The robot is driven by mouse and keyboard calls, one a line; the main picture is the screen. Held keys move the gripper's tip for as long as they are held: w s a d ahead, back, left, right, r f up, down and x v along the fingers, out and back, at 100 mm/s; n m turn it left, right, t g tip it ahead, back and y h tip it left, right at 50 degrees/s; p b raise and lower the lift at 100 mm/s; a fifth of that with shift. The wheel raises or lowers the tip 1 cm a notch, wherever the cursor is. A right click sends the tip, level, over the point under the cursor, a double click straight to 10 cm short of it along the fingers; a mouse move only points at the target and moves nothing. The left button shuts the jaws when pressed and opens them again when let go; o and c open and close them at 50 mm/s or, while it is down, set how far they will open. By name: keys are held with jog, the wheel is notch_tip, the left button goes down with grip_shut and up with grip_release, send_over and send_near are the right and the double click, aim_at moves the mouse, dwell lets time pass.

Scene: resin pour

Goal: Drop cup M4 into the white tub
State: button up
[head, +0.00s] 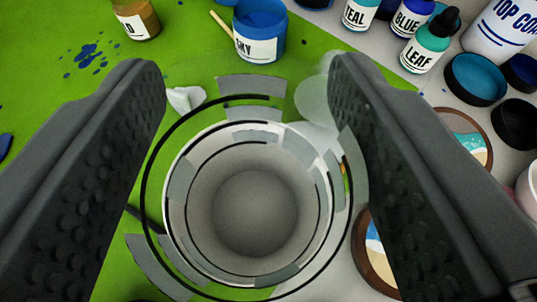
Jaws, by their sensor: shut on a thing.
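My gripper (245,82) is shut on a clear cup (255,210), with one dark, studded finger on each side. I look down into the cup's round mouth. Black rings and grey band markings run around its wall, and a grey round patch shows at the bottom. No M4 label can be read on it from here. I cannot make out the white tub in this view.
A blue cup labelled SKY (258,35) and a gold cup (136,18) stand on the green mat (60,110). TEAL (358,14), BLUE (410,18) and LEAF (425,50) bottles, a TOP COAT bottle (503,30) and dark lids (517,125) crowd the right. A crumpled white scrap (186,98) lies ahead.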

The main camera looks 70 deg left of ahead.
aim_at(251, 197)
jog(key=shift+f, duration=2.75)
jog(key=o, duration=1.2)
jog(key=shift+c, duration=0.2)
jog(key=shift+s+d, duration=0.1)
jog(key=v, duration=1.7)
jog(key=shift+d, duration=0.15)
